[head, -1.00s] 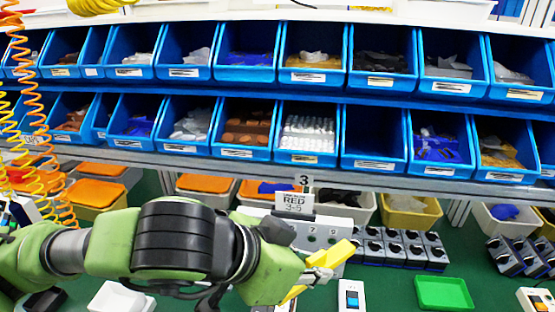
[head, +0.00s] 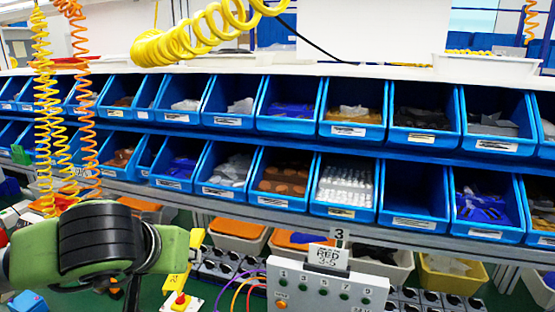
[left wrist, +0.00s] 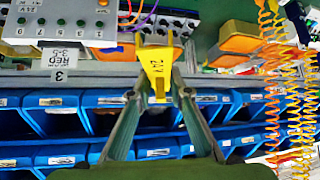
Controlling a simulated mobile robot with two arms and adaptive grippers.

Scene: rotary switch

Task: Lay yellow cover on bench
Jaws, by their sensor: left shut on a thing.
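The yellow cover (left wrist: 157,68) is between the two fingertips of my left gripper (left wrist: 157,92) in the left wrist view, with "24 V" written on it. In the head view my left gripper (head: 187,262) is at the lower left, partly hidden by its own arm. Yellow ends of the cover (head: 197,238) show beside the fingers. The gripper is shut on the cover and holds it above the green bench (head: 208,291). My right gripper is not in view.
A grey control panel (head: 330,283) with a "RED 3-5" sign (head: 328,256) stands right of the gripper. Two rows of blue bins (head: 283,180) run behind. Coiled hoses (head: 42,120) hang at left.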

